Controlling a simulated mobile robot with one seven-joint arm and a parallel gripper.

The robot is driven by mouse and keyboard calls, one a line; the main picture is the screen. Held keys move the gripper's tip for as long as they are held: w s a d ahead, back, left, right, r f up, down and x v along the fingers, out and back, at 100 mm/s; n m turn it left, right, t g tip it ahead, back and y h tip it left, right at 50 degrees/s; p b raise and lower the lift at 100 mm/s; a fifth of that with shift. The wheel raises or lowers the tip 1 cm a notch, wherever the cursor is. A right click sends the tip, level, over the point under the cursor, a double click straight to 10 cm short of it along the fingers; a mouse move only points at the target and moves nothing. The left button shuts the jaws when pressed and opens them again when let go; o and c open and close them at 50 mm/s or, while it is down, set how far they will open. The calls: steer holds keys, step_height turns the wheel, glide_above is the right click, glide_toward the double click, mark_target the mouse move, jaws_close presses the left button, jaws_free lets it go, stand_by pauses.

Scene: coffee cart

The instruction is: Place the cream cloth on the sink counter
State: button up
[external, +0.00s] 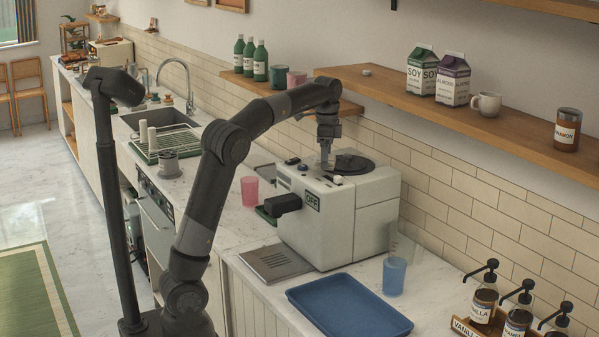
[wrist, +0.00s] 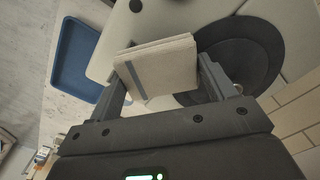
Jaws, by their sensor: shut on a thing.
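The folded cream cloth (wrist: 160,66), with a grey stripe, is held between the two fingers of my gripper (wrist: 163,85) in the wrist view. In the external view my gripper (external: 327,158) points down just above the top of the white coffee machine (external: 345,220). The cloth is too small there to make out clearly. The sink (external: 160,118) and its counter (external: 190,180) lie at the left, beyond my arm. I cannot tell whether the cloth touches the machine's top.
A dish rack (external: 165,143) and a grey cup (external: 169,163) stand beside the sink. A pink cup (external: 249,191) is left of the machine. The blue tray (external: 348,308) lies in front. A wall shelf (external: 480,120) with cartons overhangs the right side.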

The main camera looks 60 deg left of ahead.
steer(key=shift+n, duration=0.8)
steer(key=s+a, duration=0.1)
steer(key=a, duration=0.2)
steer(key=s+a, duration=0.1)
steer(key=a, duration=0.3)
steer(key=s+a, duration=0.2)
steer(key=a, duration=0.1)
steer(key=shift+s+a+f, duration=0.1)
steer(key=shift+a+f, duration=0.15)
steer(key=shift+a, duration=0.1)
steer(key=s+a+n, duration=0.1)
steer(key=s+a, duration=0.5)
steer(key=a, duration=0.3)
steer(key=n, duration=0.5)
glide_above(230, 224)
step_height(230, 224, down, 27)
steer(key=shift+s+r, duration=0.1)
steer(key=shift+f, duration=2)
